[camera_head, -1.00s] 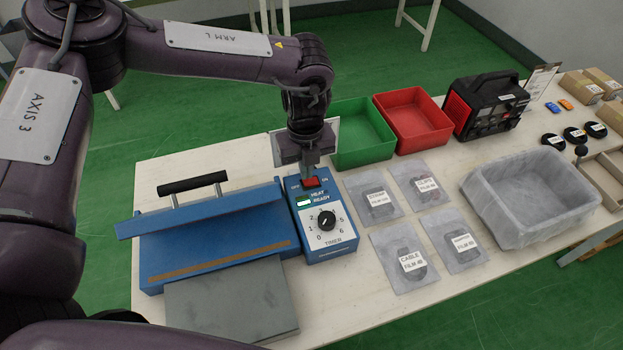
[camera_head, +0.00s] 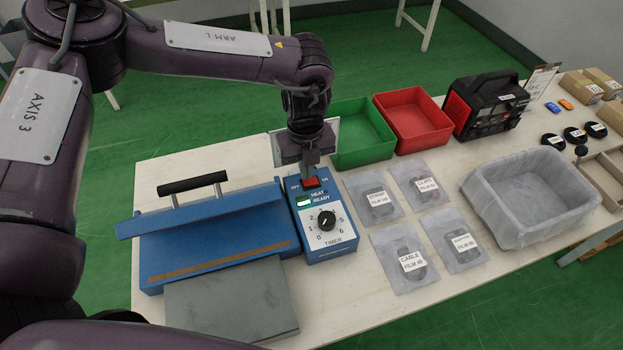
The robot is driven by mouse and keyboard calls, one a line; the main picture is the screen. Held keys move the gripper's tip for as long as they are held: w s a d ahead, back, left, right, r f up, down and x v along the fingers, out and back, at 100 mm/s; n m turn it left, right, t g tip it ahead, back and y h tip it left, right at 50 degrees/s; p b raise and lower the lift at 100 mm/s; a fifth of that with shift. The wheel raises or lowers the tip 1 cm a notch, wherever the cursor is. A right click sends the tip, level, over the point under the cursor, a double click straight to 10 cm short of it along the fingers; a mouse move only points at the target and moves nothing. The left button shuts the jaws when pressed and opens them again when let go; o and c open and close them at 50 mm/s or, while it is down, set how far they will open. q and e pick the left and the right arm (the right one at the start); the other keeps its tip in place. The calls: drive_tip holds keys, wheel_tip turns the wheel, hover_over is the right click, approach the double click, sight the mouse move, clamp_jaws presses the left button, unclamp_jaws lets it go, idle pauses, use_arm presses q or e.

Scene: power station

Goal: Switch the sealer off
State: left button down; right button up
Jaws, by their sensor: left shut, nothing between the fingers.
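The blue sealer (camera_head: 220,226) stands at the left of the table, its black-handled lid raised at a slant. Its control box (camera_head: 327,236) has a timer dial (camera_head: 326,220), a lit green heat-ready lamp (camera_head: 304,201) and a red rocker switch (camera_head: 311,183) between the OFF and ON labels. My left gripper (camera_head: 308,172) is shut and empty, pointing down at the switch from behind. Its tips are at or just above the switch; I cannot tell whether they touch. Which way the rocker is tilted is too small to tell. My right gripper is out of view.
Green (camera_head: 362,135) and red (camera_head: 413,120) bins stand behind, close to my left gripper. A black-and-red machine (camera_head: 486,105) is at the back. Several film bags (camera_head: 408,258) lie right of the sealer, with a lined grey bin (camera_head: 530,197) beyond. A grey plate (camera_head: 230,305) is in front.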

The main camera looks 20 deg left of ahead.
sight(307, 182)
use_arm(q)
drive_tip(key=shift+s+f+b, duration=0.1)
drive_tip(key=shift+f+b, duration=0.5)
drive_tip(key=shift+f, duration=0.45)
idle(0.6)
drive_tip(key=shift+r+p, duration=0.85)
wheel_tip(307, 182, up, 6)
drive_tip(key=p, duration=0.4)
drive_tip(key=shift+f, duration=0.25)
drive_tip(key=shift+f, duration=0.1)
